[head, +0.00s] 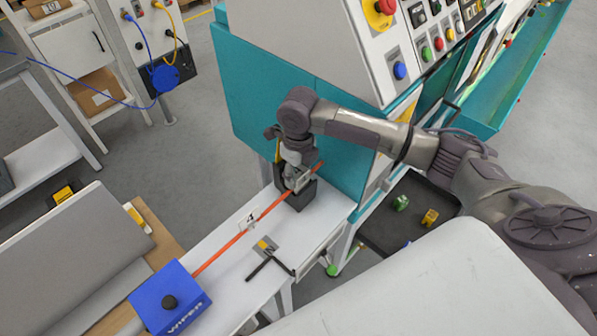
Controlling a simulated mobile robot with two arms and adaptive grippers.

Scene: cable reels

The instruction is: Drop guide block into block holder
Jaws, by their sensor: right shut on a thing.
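The block holder, a dark box (294,199), stands on the far right end of the white bench, with the orange cable (236,238) running to it. My right gripper (295,171) points down right over the holder. It is shut on a small block, which I take to be the guide block; the fingers and holder hide most of it. A pale marked face (302,181) shows beside the fingertips. I cannot tell how deep the block sits in the holder. My left gripper is not in view.
A blue wiper box (170,301) sits at the near left end of the cable. A teal machine (290,105) stands close behind. A black tray (381,229) holds green and yellow pieces.

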